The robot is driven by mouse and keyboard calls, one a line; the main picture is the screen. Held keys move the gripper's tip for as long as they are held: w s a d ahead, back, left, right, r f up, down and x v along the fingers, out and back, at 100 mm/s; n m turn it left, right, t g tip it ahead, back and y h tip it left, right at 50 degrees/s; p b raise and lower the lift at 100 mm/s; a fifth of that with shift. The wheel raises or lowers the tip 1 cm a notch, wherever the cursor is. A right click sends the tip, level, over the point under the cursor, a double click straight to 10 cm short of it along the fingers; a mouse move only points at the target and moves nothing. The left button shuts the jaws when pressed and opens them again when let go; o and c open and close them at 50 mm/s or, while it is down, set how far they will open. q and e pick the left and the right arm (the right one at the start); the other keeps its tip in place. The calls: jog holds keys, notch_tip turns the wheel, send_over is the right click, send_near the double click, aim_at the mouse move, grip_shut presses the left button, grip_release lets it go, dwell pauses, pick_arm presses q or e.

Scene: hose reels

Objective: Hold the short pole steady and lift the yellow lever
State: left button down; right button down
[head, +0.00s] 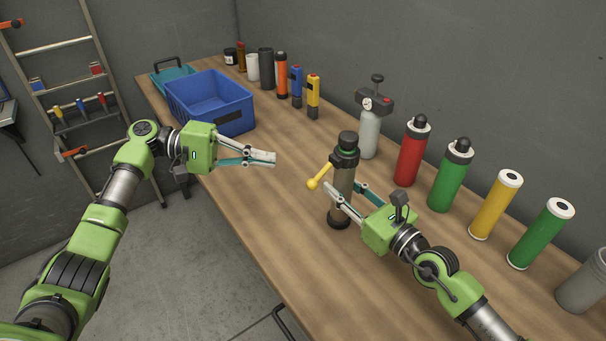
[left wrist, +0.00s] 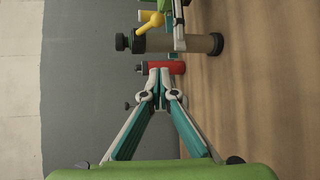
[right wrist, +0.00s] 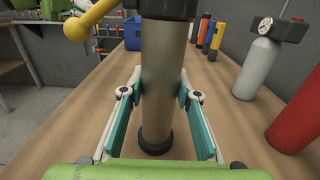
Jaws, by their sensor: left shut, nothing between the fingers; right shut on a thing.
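The short pole (head: 343,178) stands upright on the wooden bench, with a dark top and a dark foot. It also shows in the right wrist view (right wrist: 160,80) and lies sideways in the left wrist view (left wrist: 190,43). The yellow lever (head: 319,177) sticks out from the pole's upper part, sloping down to the left to a ball end. It also shows in the right wrist view (right wrist: 85,22). My right gripper (head: 343,196) is shut on the pole's body, below the lever. My left gripper (head: 274,159) is shut and empty, left of the lever and apart from it.
A blue crate (head: 235,123) stands at the far left of the bench. A grey gas bottle (head: 369,135), a red cylinder (head: 411,155) and green and yellow cylinders (head: 494,207) line the wall side. The bench between crate and pole is clear.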

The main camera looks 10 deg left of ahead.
aim_at(320, 176)
pick_arm(q)
jog(key=shift+d, duration=0.1)
jog(key=w+d+f, duration=0.1)
jog(key=d+f, duration=0.1)
jog(key=d, duration=0.8)
jog(key=shift+s+a+r, duration=0.15)
jog(key=shift+s+a, duration=0.05)
jog(key=shift+s, duration=0.45)
jog(key=shift+s+a+r, duration=0.15)
jog(key=shift+s+a, duration=0.05)
jog(key=shift+s, duration=0.4)
jog(key=shift+s+a+r, duration=0.15)
jog(key=shift+s+a, duration=0.05)
jog(key=shift+s, duration=0.45)
jog(key=shift+r, duration=0.1)
jog(key=shift+n+y, duration=0.3)
jog(key=shift+y, duration=0.3)
